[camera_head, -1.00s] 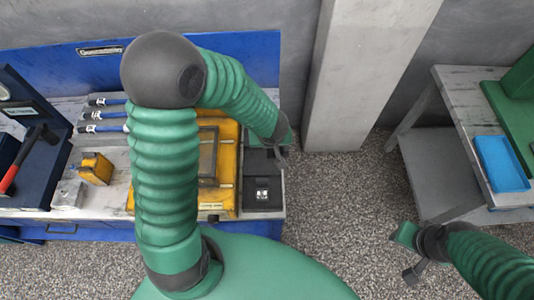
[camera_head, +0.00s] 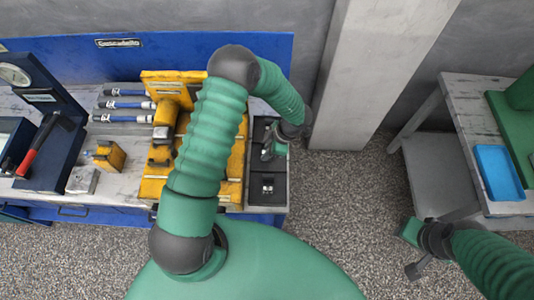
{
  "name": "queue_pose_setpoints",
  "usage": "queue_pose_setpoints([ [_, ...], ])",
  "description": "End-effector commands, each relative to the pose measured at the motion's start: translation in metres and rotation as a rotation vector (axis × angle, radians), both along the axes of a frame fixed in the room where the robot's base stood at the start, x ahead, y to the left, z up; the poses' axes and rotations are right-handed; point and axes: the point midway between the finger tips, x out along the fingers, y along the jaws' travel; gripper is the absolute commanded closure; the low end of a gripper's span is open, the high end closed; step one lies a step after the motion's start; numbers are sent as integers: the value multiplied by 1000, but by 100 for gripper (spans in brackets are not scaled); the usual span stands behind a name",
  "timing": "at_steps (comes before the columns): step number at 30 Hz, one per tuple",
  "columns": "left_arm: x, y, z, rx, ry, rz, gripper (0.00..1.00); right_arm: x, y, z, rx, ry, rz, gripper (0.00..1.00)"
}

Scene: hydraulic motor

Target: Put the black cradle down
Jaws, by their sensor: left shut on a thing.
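The black cradle (camera_head: 268,190), a long dark block with small pale fittings, lies at the right end of the workbench, beside the yellow fixture. My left gripper (camera_head: 272,150) is over the far half of this black block, pointing down. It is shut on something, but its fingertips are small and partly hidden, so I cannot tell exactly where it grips. The near end of the block appears to rest on the bench top. My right gripper (camera_head: 408,252) is open and empty over the floor at the lower right.
The yellow fixture (camera_head: 155,188) stands left of the cradle. A side table with a blue tray (camera_head: 498,172) stands at the right, beyond a concrete pillar (camera_head: 365,75).

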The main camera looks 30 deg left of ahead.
Motion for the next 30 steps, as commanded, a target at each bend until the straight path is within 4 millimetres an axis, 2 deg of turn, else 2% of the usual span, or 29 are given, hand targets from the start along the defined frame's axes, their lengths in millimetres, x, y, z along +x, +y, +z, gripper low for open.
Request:
queue_pose_setpoints([
  [4,1,-4,-20,2,1,-5,100,0,0,3,0,0,-1,66],
  [14,2,0,-25,-2,-1,-4,100,0,0,2,0,0,-1,66],
  [15,1,1,-25,-4,0,-5,82,0,0,2,0,0,-1,66],
  [19,1,1,-25,-4,0,-5,65,0,0,2,0,0,-1,66],
  [30,3,-3,-20,-2,-1,-5,64,0,0,2,0,0,-1,66],
])
